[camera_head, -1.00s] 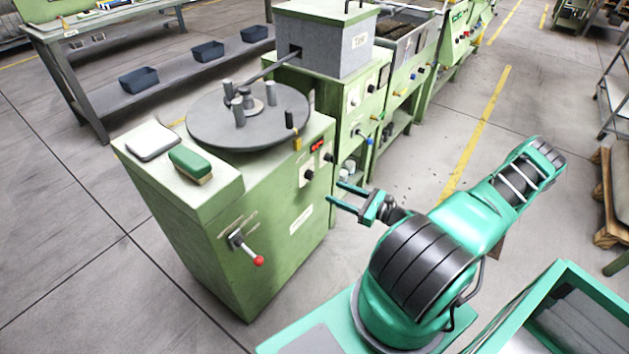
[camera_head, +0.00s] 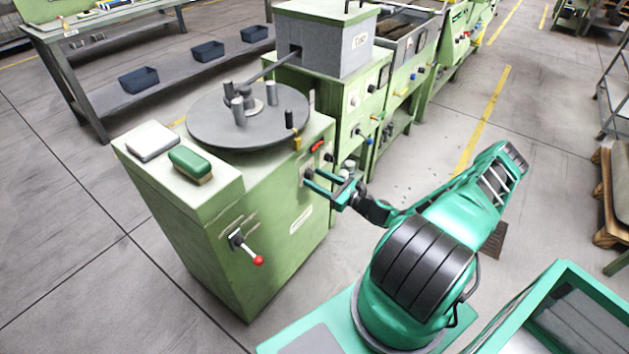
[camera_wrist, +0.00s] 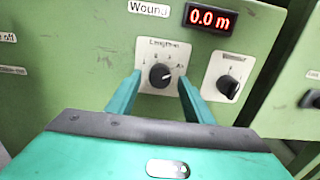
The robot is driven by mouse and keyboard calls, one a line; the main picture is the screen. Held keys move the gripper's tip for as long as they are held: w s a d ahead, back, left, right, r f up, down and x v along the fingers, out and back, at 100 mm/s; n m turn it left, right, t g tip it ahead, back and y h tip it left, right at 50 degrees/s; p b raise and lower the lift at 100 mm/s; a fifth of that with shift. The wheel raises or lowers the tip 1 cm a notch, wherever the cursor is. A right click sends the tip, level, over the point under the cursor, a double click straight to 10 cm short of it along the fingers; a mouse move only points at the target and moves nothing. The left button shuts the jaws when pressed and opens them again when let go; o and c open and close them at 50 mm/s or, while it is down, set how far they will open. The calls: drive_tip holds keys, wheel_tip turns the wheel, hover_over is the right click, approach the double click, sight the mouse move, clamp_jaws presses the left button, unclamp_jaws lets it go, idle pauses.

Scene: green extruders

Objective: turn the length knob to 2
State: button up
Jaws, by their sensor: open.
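The length knob (camera_wrist: 160,75) is a round black knob on a white plate with a printed scale, on the green machine's front panel. My gripper (camera_wrist: 157,88) is open, with one green finger on each side of the knob's plate. I cannot tell whether the fingertips touch the panel. In the head view my gripper (camera_head: 318,183) is at the machine's front panel and covers the knob.
A second black knob (camera_wrist: 229,87) sits right of the length knob. A red display (camera_wrist: 212,20) above reads 0.0 m. The machine (camera_head: 270,220) carries a round turntable (camera_head: 210,125), and a red-tipped lever (camera_head: 258,260) sticks out of its side.

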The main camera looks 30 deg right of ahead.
drive_tip(key=shift+w+a, duration=0.1)
drive_tip(key=shift+w, duration=0.05)
drive_tip(key=c, duration=1)
drive_tip(key=shift+a, duration=0.2)
drive_tip(key=shift+c, duration=0.2)
drive_tip(key=shift+d, duration=0.15)
